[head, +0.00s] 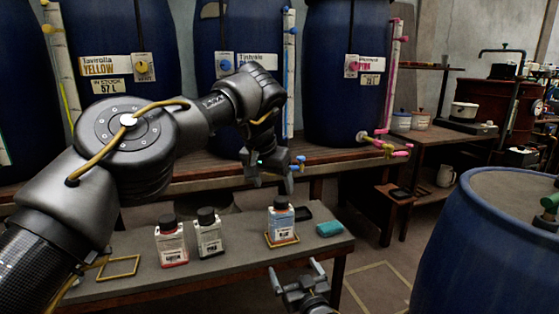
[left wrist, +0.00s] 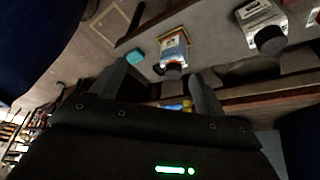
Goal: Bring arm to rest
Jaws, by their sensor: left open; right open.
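My left gripper (head: 270,182) hangs open and empty above the low bench, in front of the shelf that bears the vats. Its two fingers also show apart in the left wrist view (left wrist: 160,85), with nothing between them. A blue-labelled bottle (head: 281,218) stands below and slightly right of it inside a yellow frame on the bench; the bottle also shows in the left wrist view (left wrist: 173,50). My right gripper (head: 298,278) is open and empty at the bottom of the head view, in front of the bench's near edge.
A red-edged bottle (head: 171,242) and a dark-capped bottle (head: 209,234) stand on the bench (head: 225,262). An empty yellow frame (head: 118,268) lies at left, a teal block (head: 329,228) at right. Blue vats (head: 345,60) line the back; another vat (head: 490,250) stands right. Floor between is clear.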

